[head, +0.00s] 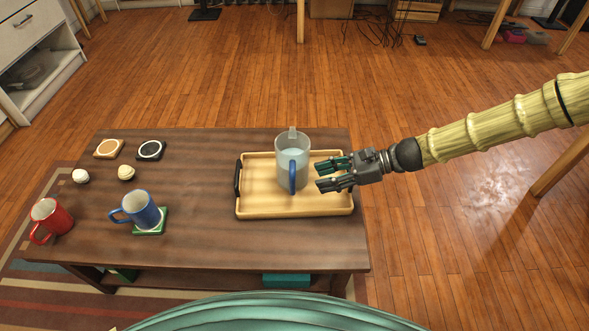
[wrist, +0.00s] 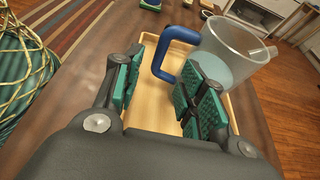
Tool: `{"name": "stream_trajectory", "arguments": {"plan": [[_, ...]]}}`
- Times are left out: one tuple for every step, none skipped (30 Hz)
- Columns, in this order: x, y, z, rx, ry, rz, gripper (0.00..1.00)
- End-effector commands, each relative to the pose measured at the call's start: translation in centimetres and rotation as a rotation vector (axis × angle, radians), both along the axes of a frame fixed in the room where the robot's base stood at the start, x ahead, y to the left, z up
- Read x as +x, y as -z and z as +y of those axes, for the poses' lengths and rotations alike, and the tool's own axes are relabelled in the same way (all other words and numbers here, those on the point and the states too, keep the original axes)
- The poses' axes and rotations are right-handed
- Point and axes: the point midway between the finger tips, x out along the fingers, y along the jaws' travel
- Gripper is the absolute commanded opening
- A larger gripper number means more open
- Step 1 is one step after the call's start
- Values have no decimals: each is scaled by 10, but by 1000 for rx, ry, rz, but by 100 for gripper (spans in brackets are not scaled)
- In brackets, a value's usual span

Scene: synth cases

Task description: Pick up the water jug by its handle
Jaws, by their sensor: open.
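The water jug (head: 287,152) is clear with a blue handle (head: 292,177) and stands upright on a wooden tray (head: 250,208). It holds some water. In the head view the handle faces the near side. My gripper (head: 318,175) is open, just right of the jug, over the tray's right part. In the wrist view the jug (wrist: 232,52) is at the upper right, and its blue handle (wrist: 160,58) shows ahead between the two green-padded fingers of my gripper (wrist: 158,92). I see no contact with the handle.
The tray sits on a dark low table (head: 200,240). A blue mug (head: 140,209) stands on a green coaster, and a red mug (head: 52,218) is at the left. The table between mugs and tray is clear.

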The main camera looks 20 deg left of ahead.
Motion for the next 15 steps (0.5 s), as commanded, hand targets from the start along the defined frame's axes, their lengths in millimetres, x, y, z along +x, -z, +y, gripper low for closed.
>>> {"name": "stream_trajectory", "arguments": {"plan": [[-2,4,5,0,-1,0,41],[-3,6,8,-1,-1,1,41],[-5,9,13,-1,-1,1,41],[-6,10,17,-1,-1,1,41],[-7,12,21,-1,-3,1,41],[-9,14,26,-1,-3,1,41],[-10,16,30,-1,-2,0,41],[-10,17,33,-2,-2,-1,41],[-11,18,36,-2,-3,-2,41],[-12,18,38,-2,-3,-2,41],[-12,19,40,-1,-3,-2,41],[-13,19,41,-1,-3,-2,41],[-13,19,43,-1,-4,-2,41],[-13,20,44,-1,-4,-3,41],[-14,21,47,-1,-4,-3,41]]}}
